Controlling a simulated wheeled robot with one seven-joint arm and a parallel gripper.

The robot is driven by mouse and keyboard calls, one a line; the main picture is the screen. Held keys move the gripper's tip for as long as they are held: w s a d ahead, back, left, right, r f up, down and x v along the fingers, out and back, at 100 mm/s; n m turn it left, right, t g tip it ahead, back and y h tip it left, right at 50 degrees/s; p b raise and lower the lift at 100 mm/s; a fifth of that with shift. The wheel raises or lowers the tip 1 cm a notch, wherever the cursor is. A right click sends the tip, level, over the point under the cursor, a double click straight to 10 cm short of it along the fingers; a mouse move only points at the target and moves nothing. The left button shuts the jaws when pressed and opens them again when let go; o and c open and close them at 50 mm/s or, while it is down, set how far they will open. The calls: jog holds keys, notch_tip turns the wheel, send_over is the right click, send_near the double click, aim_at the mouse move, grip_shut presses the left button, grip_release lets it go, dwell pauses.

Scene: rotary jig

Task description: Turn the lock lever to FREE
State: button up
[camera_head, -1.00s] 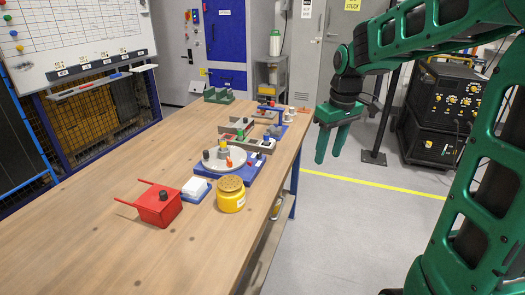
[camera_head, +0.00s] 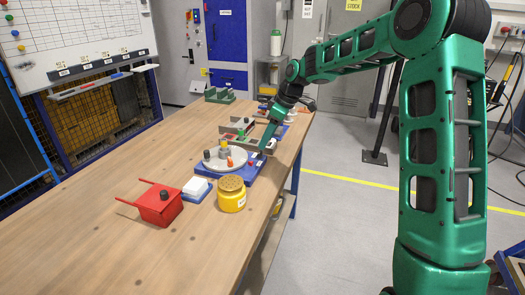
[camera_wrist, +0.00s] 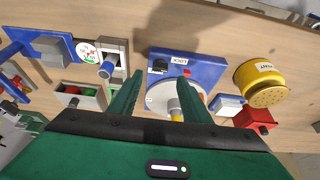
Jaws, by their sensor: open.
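The rotary jig has a blue base (camera_head: 243,179) and a round grey disc (camera_head: 236,155) carrying a yellow peg (camera_head: 224,144), an orange peg (camera_head: 229,162) and a dark knob. In the wrist view, a LOCK label (camera_wrist: 181,60) is on the blue base, with a small black part (camera_wrist: 160,65) to its left and a small red part (camera_wrist: 187,72) below it. I cannot tell which way the lock lever points. My gripper (camera_wrist: 160,77) is open and empty, its fingers spread over the jig near the label. In the head view it hides the jig's far right corner.
A yellow jar (camera_head: 231,195), a white block on a blue base (camera_head: 195,188) and a red box with handles (camera_head: 158,205) stand in front of the jig. Grey trays and a dial fixture (camera_wrist: 97,53) lie beyond it. The table's left side is clear.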

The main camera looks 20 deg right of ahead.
aim_at(260, 152)
jog(key=x, duration=0.5)
jog(key=shift+a+f, duration=0.1)
jog(key=shift+f, duration=0.25)
